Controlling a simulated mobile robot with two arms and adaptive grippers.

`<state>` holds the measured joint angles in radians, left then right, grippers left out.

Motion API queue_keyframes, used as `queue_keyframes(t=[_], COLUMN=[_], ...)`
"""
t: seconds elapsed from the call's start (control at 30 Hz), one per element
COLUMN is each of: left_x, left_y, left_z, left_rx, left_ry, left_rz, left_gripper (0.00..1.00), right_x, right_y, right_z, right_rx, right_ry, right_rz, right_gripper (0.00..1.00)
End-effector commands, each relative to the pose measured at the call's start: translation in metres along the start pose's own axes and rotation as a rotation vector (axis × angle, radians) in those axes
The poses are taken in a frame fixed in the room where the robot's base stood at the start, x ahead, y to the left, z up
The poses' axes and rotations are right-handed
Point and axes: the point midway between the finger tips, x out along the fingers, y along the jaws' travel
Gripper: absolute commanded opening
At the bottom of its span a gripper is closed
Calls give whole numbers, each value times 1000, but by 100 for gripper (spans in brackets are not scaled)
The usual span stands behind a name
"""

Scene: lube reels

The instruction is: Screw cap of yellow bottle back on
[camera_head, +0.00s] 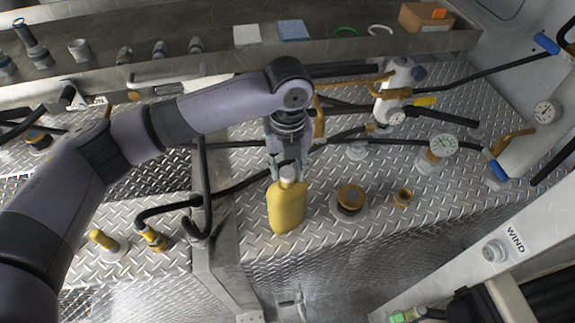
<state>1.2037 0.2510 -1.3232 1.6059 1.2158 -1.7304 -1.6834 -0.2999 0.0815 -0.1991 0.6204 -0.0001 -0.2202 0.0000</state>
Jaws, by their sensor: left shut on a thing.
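The yellow bottle (286,206) stands upright on the diamond-plate deck in the middle of the view. A pale, whitish cap (288,173) shows at its top. My left gripper (288,167) points down from above with its fingers on either side of the cap, shut on it. The cap is at the bottle's neck; how tightly it sits there cannot be told. My right gripper is not in view.
A brass-topped round fitting (350,198) and a smaller brass fitting (403,197) stand right of the bottle. Black hoses and pressure gauges (443,146) lie behind. A shelf (335,45) with small parts runs along the back.

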Motion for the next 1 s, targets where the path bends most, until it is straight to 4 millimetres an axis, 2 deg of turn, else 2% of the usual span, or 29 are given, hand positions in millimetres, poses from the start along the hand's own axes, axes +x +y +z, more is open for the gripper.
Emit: queue_keyframes(t=[1.0], left_x=[11], left_y=[0], left_z=[0], left_rx=[0], left_ry=[0], left_rz=[0], left_gripper=[24], right_x=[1], right_y=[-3], right_z=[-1], right_rx=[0], right_ry=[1], right_rz=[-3], right_gripper=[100])
